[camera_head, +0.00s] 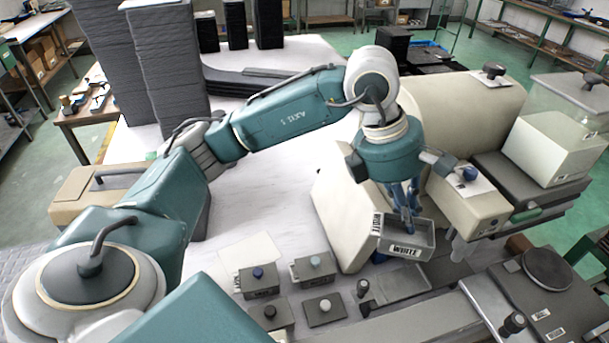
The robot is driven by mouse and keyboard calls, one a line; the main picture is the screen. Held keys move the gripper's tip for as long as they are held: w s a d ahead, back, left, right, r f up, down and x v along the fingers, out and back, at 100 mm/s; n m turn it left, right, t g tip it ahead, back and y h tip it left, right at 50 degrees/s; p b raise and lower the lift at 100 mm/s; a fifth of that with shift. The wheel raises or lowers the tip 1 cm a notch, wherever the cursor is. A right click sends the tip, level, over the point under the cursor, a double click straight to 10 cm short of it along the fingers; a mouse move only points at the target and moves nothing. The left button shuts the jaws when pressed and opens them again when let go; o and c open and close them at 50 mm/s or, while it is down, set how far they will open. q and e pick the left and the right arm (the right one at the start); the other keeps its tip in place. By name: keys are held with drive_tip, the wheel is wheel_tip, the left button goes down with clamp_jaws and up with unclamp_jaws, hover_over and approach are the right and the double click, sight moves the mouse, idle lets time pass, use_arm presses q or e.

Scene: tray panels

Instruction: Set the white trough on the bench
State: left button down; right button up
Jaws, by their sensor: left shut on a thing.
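The white trough (420,240) is a small open grey box with labels reading "WHITE" on its sides. My left gripper (408,203) points down with its blue fingers shut on the trough, at the far side of it. The trough looks slightly turned and held up in front of the cream machine. I cannot tell exactly how far its underside is from the surface below. The bench (262,195) is a pale, wide top, mostly bare in the middle. My right gripper is not in view.
Several small dark blocks with coloured knobs (258,280) stand at the bench's front. A large cream machine (340,200) stands close behind the trough. Tall dark stacks (170,60) stand at the back left. A dark panel with a round plate (547,268) is at the right.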

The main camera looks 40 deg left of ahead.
use_arm(q)
drive_tip(key=s+a+f+m+g+y, duration=0.1)
drive_tip(key=s+a+f+m+g, duration=0.3)
drive_tip(key=m, duration=0.5)
drive_tip(key=s+a+f+m+g+y, duration=0.1)
drive_tip(key=s+f+m+g, duration=0.15)
drive_tip(key=s+m, duration=0.4)
drive_tip(key=w+a+n+t+y, duration=0.1)
drive_tip(key=w+a+n+t, duration=0.35)
drive_tip(key=a+n, duration=0.75)
drive_tip(key=w+a+n+t, duration=0.4)
drive_tip(key=w+a+n, duration=0.2)
drive_tip(key=a+n, duration=0.65)
drive_tip(key=shift+n, duration=0.8)
drive_tip(key=f+p, duration=0.1)
drive_tip(key=f, duration=0.4)
drive_tip(key=d+f+p, duration=0.1)
drive_tip(key=f, duration=0.4)
drive_tip(key=f+p, duration=0.1)
drive_tip(key=f, duration=0.3)
drive_tip(key=shift+s+d+f, duration=0.15)
drive_tip(key=shift+d+f, duration=0.1)
drive_tip(key=shift+f, duration=0.15)
wheel_tip(320, 180, down, 5)
drive_tip(key=shift+r+p, duration=0.1)
drive_tip(key=shift+p, duration=0.45)
drive_tip(key=shift+f, duration=0.2)
